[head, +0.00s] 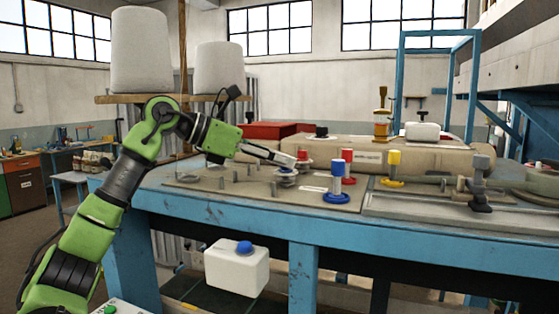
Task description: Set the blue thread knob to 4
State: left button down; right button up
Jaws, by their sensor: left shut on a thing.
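The blue thread knob seems to be the blue-based post (336,197) with a blue top, upright near the front edge of the bench plate. Its scale and setting are too small to read. My left gripper (292,161) reaches in from the left, to the left of this post and apart from it. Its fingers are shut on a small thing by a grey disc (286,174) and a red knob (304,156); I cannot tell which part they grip. My right gripper is not in view.
A red post (347,163) stands behind the blue one, and a yellow one (393,165) to the right. A long sack (420,150) lies behind them. White cones (141,50) stand on a shelf at left. A white container (236,270) with a blue cap is below the blue bench edge (240,216).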

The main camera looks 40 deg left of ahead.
pick_arm(q)
jog(key=shift+s+d+n+t+y, duration=0.1)
jog(key=shift+d+n+t+y, duration=0.1)
jog(key=shift+n+t+y, duration=0.65)
jog(key=shift+d+n+t+y, duration=0.15)
jog(key=shift+n+t+y, duration=0.1)
jog(key=shift+n+y, duration=1.35)
jog(key=c, duration=1.9)
grip_release()
